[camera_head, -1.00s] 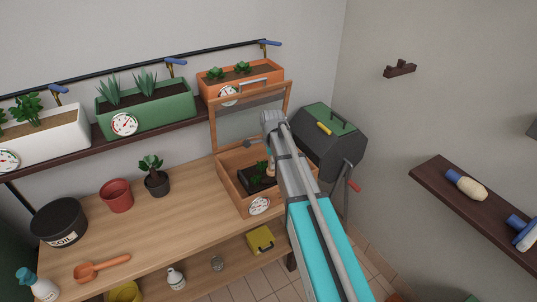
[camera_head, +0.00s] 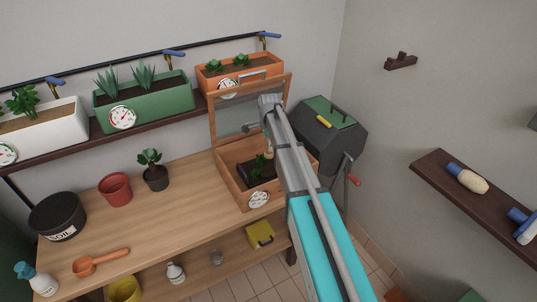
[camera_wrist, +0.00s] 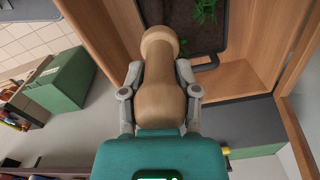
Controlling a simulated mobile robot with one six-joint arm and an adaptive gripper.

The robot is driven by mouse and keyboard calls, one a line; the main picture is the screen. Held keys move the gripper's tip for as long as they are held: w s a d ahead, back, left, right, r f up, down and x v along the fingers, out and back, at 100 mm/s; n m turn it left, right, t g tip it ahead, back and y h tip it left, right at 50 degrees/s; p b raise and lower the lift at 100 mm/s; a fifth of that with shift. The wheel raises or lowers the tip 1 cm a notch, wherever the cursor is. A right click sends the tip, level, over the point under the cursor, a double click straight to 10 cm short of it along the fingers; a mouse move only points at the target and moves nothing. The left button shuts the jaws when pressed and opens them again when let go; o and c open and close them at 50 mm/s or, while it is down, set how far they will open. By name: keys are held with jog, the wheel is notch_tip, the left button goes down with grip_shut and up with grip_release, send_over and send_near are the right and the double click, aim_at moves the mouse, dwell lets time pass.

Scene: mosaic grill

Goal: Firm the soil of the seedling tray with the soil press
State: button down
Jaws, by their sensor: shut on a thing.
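My gripper (camera_wrist: 160,75) is shut on the wooden soil press (camera_wrist: 160,48), with a finger on each side of its pale, rounded handle. The press's far end is hidden in the wrist view. In the head view my arm mostly covers the gripper, and a bit of the press (camera_head: 268,154) shows over the box. The dark seedling tray (camera_head: 258,177) lies inside an open wooden box, with soil and small green seedlings in it. In the wrist view the tray (camera_wrist: 209,62) is beyond the press, partly covered by it. I cannot tell whether the press touches the soil.
The wooden box (camera_head: 236,191) has a raised glazed lid (camera_head: 237,122) behind the tray and a dial on its front. A dark grill (camera_head: 328,142) stands close on the right.

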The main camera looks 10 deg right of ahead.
jog(key=shift+f+b, duration=1.15)
jog(key=shift+f, duration=0.4)
notch_tip(320, 180, down, 6)
jog(key=b, duration=0.5)
jog(key=shift+r+b, duration=0.1)
jog(key=shift+b, duration=0.3)
jog(key=shift+f+b, duration=0.6)
jog(key=shift+b, duration=0.05)
dwell(1.9)
jog(key=shift+r, duration=0.1)
jog(key=shift+r+p, duration=3.45)
jog(key=shift+p, duration=0.1)
